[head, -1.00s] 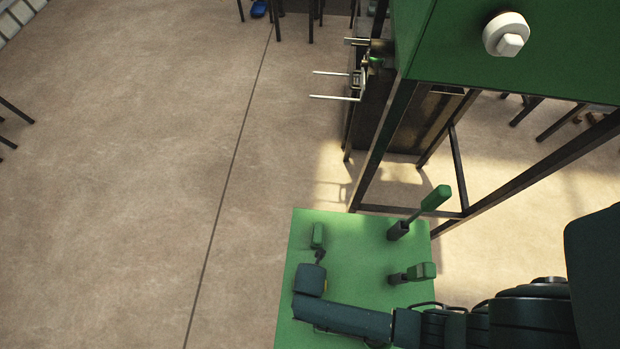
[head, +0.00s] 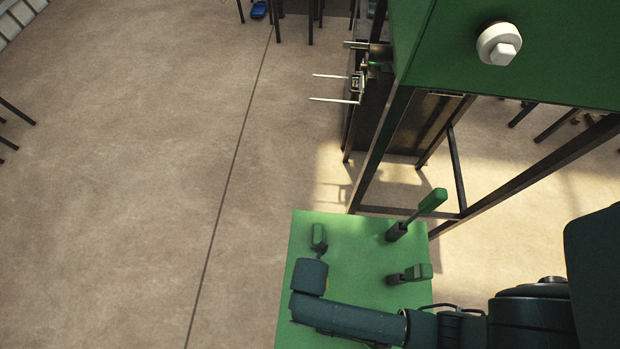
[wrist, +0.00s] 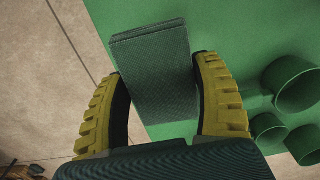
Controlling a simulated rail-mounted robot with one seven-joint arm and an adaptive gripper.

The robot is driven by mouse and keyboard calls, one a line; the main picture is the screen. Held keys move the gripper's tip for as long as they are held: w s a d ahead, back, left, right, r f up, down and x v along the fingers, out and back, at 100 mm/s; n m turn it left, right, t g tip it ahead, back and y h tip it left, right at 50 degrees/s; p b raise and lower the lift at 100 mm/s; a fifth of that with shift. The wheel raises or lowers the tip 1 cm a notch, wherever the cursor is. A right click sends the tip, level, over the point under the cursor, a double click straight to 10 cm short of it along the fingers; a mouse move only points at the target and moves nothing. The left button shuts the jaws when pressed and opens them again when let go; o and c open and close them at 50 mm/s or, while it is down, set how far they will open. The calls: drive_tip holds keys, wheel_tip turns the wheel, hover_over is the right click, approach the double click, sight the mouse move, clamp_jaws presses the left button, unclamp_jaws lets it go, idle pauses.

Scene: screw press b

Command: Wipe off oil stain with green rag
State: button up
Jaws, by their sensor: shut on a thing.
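A dark green, flat block-like piece, which I take to be the green rag (wrist: 153,75), is between the two yellow ribbed fingers of my gripper (wrist: 160,85) in the wrist view. My gripper is shut on it, and its far end sticks out past the fingertips. It is over the green tabletop (wrist: 215,22), near its left edge; I cannot tell whether it touches the top. In the head view my arm hides most of the gripper above the green table (head: 350,285). I cannot make out an oil stain in either view.
Several green hollow cylinders (wrist: 291,84) are to the right of my gripper in the wrist view. On the table, two green-handled levers (head: 432,202) (head: 418,272) stand to the right, and a small green piece (head: 318,236) sits ahead of my arm. A green machine on a dark frame (head: 385,150) stands behind.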

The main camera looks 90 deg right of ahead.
drive_tip(key=shift+o, duration=1.2)
drive_tip(key=c, duration=0.6)
